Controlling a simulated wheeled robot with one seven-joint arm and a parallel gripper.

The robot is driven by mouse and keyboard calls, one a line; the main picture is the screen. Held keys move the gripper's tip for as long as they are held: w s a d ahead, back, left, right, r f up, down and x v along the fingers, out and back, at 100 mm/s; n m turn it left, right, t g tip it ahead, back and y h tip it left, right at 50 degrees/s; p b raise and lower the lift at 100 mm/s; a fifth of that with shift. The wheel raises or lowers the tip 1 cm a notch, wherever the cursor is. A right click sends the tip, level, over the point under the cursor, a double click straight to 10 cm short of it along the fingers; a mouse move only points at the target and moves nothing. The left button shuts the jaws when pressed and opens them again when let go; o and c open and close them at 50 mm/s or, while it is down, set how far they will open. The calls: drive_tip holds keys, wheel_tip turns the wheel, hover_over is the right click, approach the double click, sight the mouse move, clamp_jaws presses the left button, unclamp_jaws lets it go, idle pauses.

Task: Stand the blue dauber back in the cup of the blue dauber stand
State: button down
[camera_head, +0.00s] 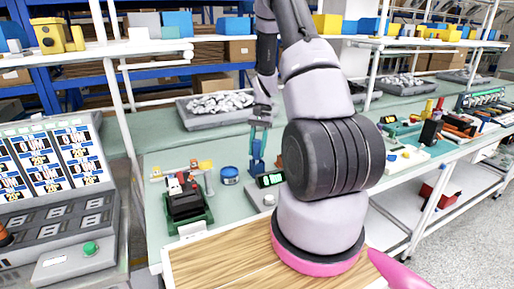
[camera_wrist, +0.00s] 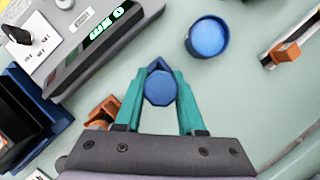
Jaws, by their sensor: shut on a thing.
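My gripper (camera_head: 258,145) has teal fingers and is shut on the blue dauber (camera_head: 257,158), which hangs below the fingers over the green bench. In the wrist view my gripper (camera_wrist: 160,85) holds the dauber (camera_wrist: 160,90) between its fingertips, seen end-on as a blue faceted shape. A round blue cup-like thing (camera_head: 230,175), apparently the blue dauber stand, is on the bench just left of the dauber. It also shows in the wrist view (camera_wrist: 207,38), above and right of my gripper, apart from the dauber. I cannot tell how deep its cup is.
A meter with a green display (camera_head: 270,180) stands close to the right of the dauber. A black device in a green cradle (camera_head: 187,203) is at left. An orange-brown part (camera_wrist: 103,108) and a dark blue-black box (camera_wrist: 28,118) are close by. Bare bench surrounds the cup.

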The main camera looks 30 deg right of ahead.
drive_tip(key=shift+f, duration=0.3)
drive_tip(key=shift+c, duration=2.1)
unclamp_jaws()
drive_tip(key=v, duration=1)
drive_tip(key=shift+r, duration=0.35)
